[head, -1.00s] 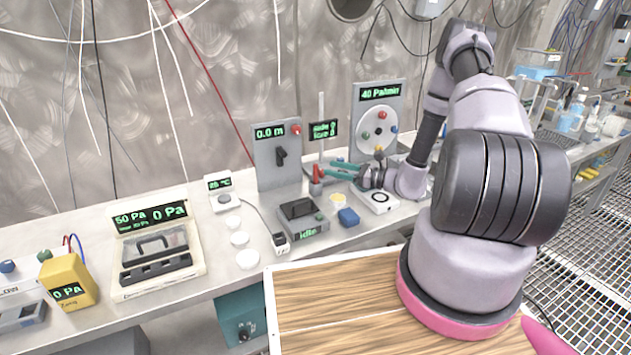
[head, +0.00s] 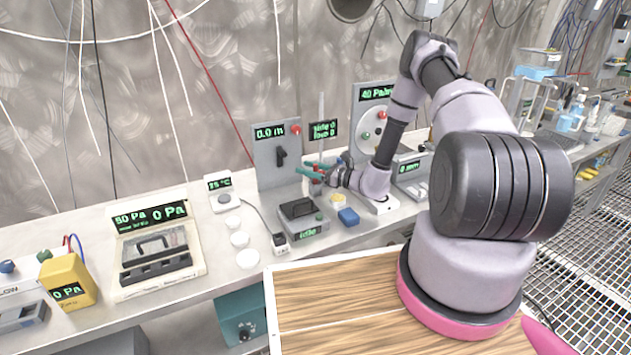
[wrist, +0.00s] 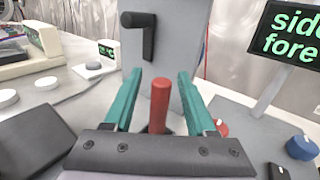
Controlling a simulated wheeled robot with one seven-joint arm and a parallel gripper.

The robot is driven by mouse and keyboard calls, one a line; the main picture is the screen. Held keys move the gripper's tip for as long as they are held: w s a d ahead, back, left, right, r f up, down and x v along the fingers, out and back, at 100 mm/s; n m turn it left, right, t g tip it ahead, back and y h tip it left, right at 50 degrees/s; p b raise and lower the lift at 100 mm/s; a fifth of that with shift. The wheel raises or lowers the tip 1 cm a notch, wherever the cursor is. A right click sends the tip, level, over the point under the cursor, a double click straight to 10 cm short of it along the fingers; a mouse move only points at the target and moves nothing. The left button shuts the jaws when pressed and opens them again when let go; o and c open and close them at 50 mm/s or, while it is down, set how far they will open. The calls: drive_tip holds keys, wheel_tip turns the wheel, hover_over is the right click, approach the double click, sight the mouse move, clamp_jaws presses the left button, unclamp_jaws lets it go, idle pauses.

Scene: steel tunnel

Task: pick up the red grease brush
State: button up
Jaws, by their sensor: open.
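The red grease brush shows in the wrist view as an upright red handle (wrist: 159,104), standing between my gripper's two teal fingers. Its lower end is hidden behind the gripper's dark front plate. My gripper (wrist: 159,78) is open, with a gap visible on each side of the handle. In the head view my gripper (head: 311,170) is over the bench in front of the grey panel reading 0.0 m, and only a little red of the brush (head: 316,187) shows by the fingers.
A grey panel with a black lever (wrist: 145,38) stands just beyond the fingers. A screen on a post (wrist: 288,38) and a blue knob (wrist: 302,147) are to the right. A dark-topped device (head: 301,212) and a blue block (head: 348,217) sit close by on the bench.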

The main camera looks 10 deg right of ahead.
drive_tip(key=shift+w+a, duration=0.1)
clamp_jaws()
